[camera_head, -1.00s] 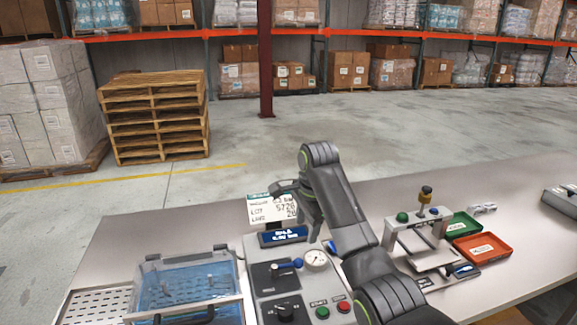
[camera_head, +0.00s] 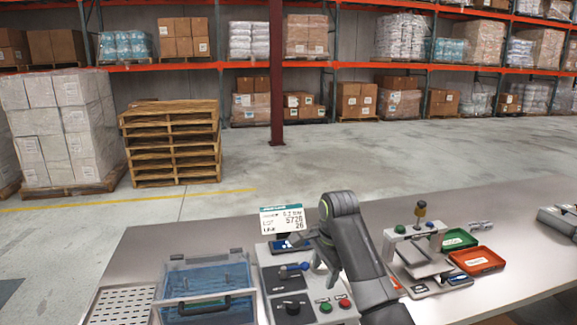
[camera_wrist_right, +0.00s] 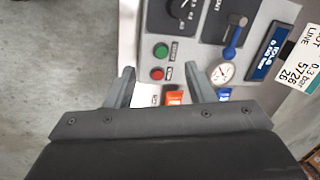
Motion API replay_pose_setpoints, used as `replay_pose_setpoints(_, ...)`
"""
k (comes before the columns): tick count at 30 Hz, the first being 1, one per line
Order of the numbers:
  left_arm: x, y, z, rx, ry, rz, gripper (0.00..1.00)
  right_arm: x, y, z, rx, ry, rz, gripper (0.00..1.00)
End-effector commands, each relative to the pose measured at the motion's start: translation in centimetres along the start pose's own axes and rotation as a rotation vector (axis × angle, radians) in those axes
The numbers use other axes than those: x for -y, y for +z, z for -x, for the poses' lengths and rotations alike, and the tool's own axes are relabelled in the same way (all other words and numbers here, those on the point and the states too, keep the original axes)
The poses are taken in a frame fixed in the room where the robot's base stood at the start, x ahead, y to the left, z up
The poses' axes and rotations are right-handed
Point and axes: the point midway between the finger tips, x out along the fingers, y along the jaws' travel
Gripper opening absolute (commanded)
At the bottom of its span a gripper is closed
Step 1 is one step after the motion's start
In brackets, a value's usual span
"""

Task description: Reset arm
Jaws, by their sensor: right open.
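My right arm comes in from the bottom in the head view. Its gripper (camera_head: 322,264) hangs over the grey control panel (camera_head: 266,257), partly hidden by my arm. In the right wrist view the two fingers of the gripper (camera_wrist_right: 160,82) stand apart, with nothing held between them. The panel's green button (camera_wrist_right: 161,51), red button (camera_wrist_right: 158,74) and round gauge (camera_wrist_right: 222,71) show beyond the fingertips. My left gripper is in neither view.
A clear blue lidded box (camera_head: 207,285) stands left of the panel. A small press-like device (camera_head: 420,262), a green tray (camera_head: 456,240) and a red tray (camera_head: 476,260) stand to the right. A printed sign (camera_head: 282,219) rises behind the panel.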

Motion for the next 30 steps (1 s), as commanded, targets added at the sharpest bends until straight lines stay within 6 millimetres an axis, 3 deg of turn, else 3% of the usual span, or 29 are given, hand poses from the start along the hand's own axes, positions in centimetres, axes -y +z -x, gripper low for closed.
replay_pose_setpoints(8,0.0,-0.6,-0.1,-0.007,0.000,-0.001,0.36,-4.0,-1.6,-4.4,0.002,-0.017,0.083,0.49)
replay_pose_setpoints(11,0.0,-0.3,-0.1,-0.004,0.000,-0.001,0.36,-6.4,-2.3,-6.5,-0.003,-0.024,0.128,0.49)
replay_pose_setpoints(17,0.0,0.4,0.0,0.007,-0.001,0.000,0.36,-13.8,-3.7,-11.2,-0.028,-0.040,0.262,0.49)
replay_pose_setpoints(21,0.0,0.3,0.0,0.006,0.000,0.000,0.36,-19.7,-4.2,-13.6,-0.058,-0.041,0.363,0.49)
replay_pose_setpoints(30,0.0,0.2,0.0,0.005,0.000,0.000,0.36,-33.0,-3.8,-15.4,-0.138,-0.011,0.603,0.49)
